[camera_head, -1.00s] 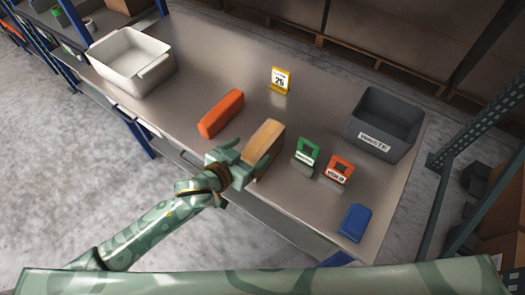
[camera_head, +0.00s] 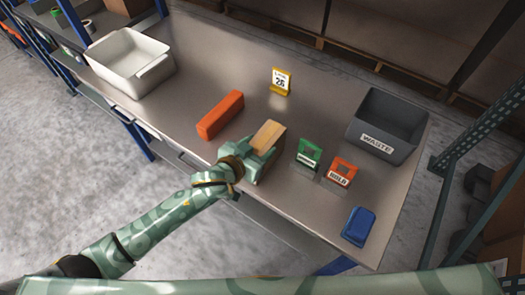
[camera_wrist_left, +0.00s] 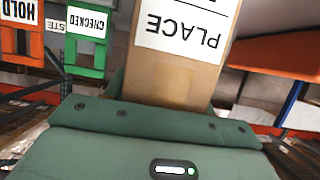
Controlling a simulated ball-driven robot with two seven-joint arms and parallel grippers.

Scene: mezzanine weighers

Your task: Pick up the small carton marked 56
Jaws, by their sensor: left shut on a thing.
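A small brown carton (camera_head: 269,134) sits on the grey metal table near its front edge. My left gripper (camera_head: 262,157) is shut on it, with the fingers along its sides. In the left wrist view the carton (camera_wrist_left: 176,77) stands straight ahead between the fingers. It bears a white label with the upside-down word PLACE; I cannot read a 56 on it. The carton appears to rest on the table. My right gripper is not in view.
An orange block (camera_head: 220,115) lies left of the carton. Green CHECKED (camera_head: 308,154) and orange HOLD (camera_head: 341,172) signs stand to its right. A yellow sign marked 26 (camera_head: 281,81), dark WASTE bin (camera_head: 376,141), white bin (camera_head: 130,62) and blue object (camera_head: 358,227) share the table.

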